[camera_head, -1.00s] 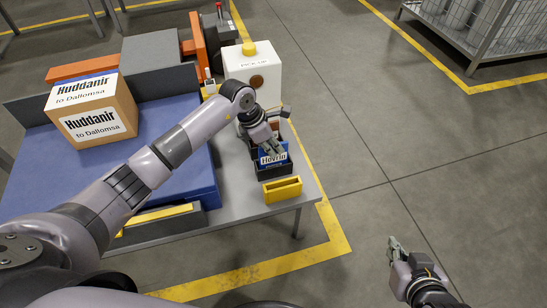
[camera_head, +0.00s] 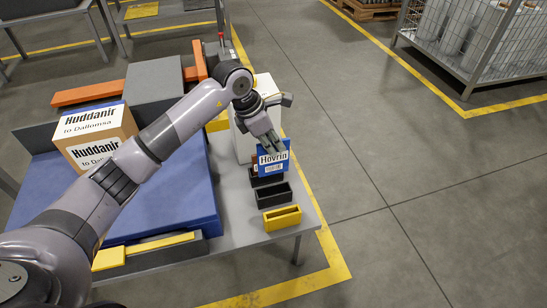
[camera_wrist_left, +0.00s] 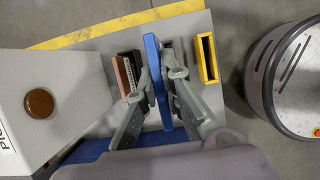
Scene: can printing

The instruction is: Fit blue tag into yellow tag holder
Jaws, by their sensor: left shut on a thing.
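The blue tag (camera_head: 273,170) has a white label reading "Hovrin". My left gripper (camera_head: 270,145) is shut on its upper part and holds it upright above the black holders. In the left wrist view the blue tag (camera_wrist_left: 154,62) shows edge-on between the two fingers (camera_wrist_left: 160,88). The yellow tag holder (camera_head: 282,219) is an open-topped box near the table's front right corner, empty as far as I see. It also shows in the left wrist view (camera_wrist_left: 207,58), to the right of the tag and apart from it. My right gripper is not in view.
A black holder (camera_head: 274,196) stands just behind the yellow one, open and apparently empty. Another black holder (camera_head: 264,181) is behind it, partly hidden by the tag. A brown tag (camera_wrist_left: 126,74) stands beside the left finger. A white box with a brown button (camera_wrist_left: 39,103) is close by.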

